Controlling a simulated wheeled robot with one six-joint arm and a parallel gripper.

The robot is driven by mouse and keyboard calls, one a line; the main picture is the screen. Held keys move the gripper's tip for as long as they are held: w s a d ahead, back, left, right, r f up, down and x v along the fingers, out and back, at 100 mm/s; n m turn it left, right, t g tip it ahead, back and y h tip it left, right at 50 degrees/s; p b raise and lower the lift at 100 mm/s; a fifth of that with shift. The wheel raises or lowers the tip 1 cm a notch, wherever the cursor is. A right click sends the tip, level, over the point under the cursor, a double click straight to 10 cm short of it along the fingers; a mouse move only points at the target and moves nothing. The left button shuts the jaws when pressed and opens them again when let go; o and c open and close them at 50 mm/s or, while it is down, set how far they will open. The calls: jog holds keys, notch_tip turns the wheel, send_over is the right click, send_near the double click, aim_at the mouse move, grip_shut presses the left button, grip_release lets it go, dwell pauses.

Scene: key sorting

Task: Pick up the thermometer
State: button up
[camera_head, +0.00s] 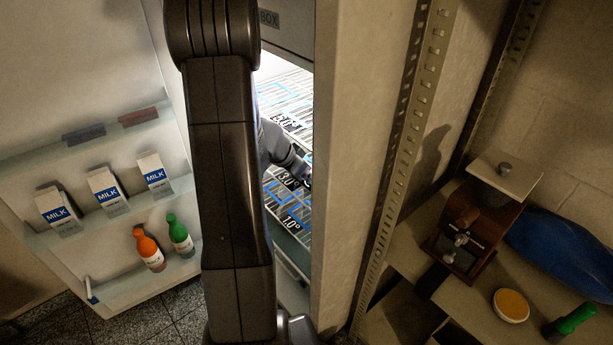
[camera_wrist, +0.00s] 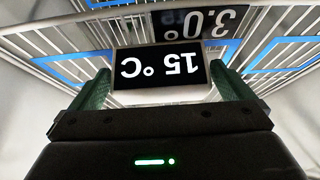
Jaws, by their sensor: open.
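The thermometer (camera_wrist: 160,70) is a small block with a black face reading "15 °C", upside down in the wrist view. It is between the two green-padded fingers of my gripper (camera_wrist: 163,82), which is open. One finger is on each side of it; I cannot tell whether either touches it. In the head view my arm reaches into the lit fridge, and the thermometer cannot be made out there.
Wire shelves (camera_head: 290,92) with blue outlines and temperature labels fill the fridge. A "3.0°" label (camera_wrist: 193,22) is behind the thermometer. The fridge's right wall (camera_head: 352,130) is close to my arm. The open door (camera_head: 100,160) at left holds milk cartons and bottles.

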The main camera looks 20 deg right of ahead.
jog(key=shift+x, duration=0.75)
jog(key=c, duration=0.7)
jog(key=shift+r, duration=0.15)
